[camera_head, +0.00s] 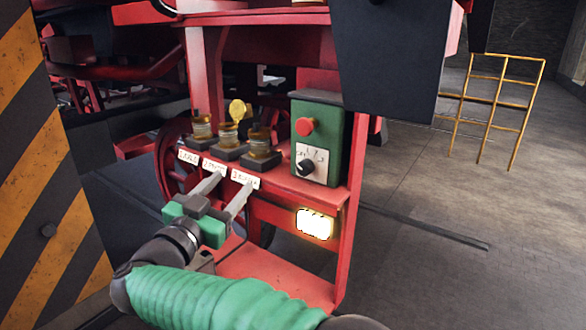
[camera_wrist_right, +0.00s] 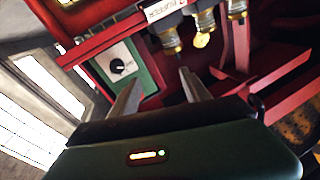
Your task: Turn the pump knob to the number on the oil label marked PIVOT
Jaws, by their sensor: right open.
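The pump knob (camera_head: 306,168) is a small black dial on a white plate, low on the front of a green box (camera_head: 335,135). It also shows in the wrist view (camera_wrist_right: 118,67). Three oil pots stand left of the box, each with a white label below. The left label (camera_head: 188,157) is too small to read surely. The middle label (camera_head: 209,164) is partly hidden by a finger and seems to start with 2. The right label (camera_head: 245,179) seems to read 3 BUFFER. My right gripper (camera_head: 233,182) is open and empty before the labels, left of and below the knob.
A red button (camera_head: 305,126) sits above the knob. The red shelf (camera_head: 325,197) carries the box and pots. A glowing lamp (camera_head: 314,224) is below it. A dark panel (camera_head: 390,60) hangs above right. A striped post (camera_head: 40,160) stands left.

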